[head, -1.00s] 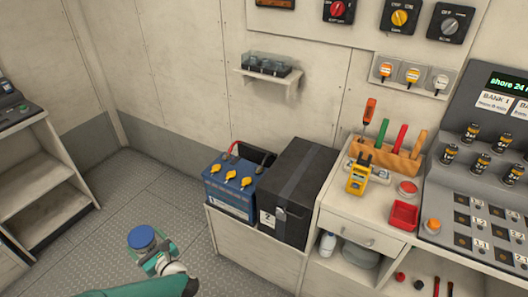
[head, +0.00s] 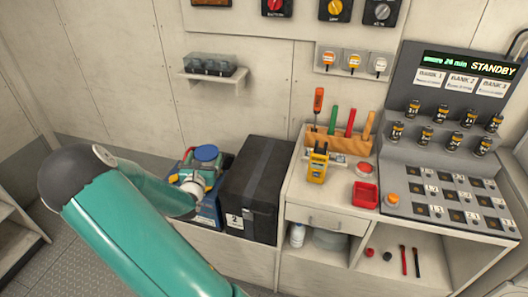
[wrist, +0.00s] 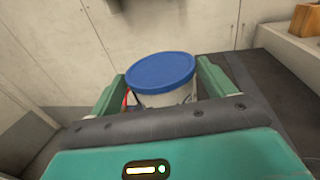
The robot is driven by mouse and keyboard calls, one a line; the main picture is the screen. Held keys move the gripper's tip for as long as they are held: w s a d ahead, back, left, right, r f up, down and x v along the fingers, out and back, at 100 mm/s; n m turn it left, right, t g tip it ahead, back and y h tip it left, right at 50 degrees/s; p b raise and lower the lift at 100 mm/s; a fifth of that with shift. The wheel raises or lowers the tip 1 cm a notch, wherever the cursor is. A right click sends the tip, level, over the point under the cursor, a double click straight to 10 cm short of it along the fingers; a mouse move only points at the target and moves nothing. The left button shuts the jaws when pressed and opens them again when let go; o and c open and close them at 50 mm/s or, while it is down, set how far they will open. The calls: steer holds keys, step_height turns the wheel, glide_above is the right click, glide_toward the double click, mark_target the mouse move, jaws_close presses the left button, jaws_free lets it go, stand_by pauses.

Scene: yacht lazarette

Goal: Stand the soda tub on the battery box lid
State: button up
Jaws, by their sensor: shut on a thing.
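The soda tub (head: 206,153), white with a blue lid, is upright in my gripper (head: 192,172). In the wrist view the tub (wrist: 163,72) sits between the two green fingers of my gripper (wrist: 163,92), which are shut on its sides. The black battery box (head: 262,190) with a strap and a "2" label stands just right of the tub in the head view. Its lid (head: 268,163) is flat and bare. In the wrist view a dark surface, seemingly this lid (wrist: 262,85), lies to the right. The tub appears in front of or over the blue battery, apart from the lid.
The blue battery (head: 209,212) left of the black box is mostly hidden by my arm. A counter (head: 285,200) to the right carries a yellow meter (head: 317,165), a tool rack (head: 340,140) and a red tray (head: 365,194). A wall shelf (head: 215,78) hangs above.

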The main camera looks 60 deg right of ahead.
steer(key=s+d+r+m+g, duration=0.3)
steer(key=s+d+r+g, duration=0.15)
steer(key=s+d, duration=0.5)
steer(key=s+d+r+m+g, duration=0.35)
steer(key=s+d+g, duration=0.3)
steer(key=s, duration=0.55)
steer(key=shift+w+d+f, duration=1.4)
steer(key=shift+w+f, duration=0.4)
steer(key=shift+f, duration=0.5)
steer(key=shift+w+d+f, duration=1.45)
steer(key=shift+w+f, duration=0.35)
steer(key=shift+f, duration=0.45)
steer(key=shift+w+d+f, duration=1.4)
steer(key=shift+w+f, duration=0.4)
steer(key=shift+f, duration=0.5)
steer(key=shift+f, duration=0.15)
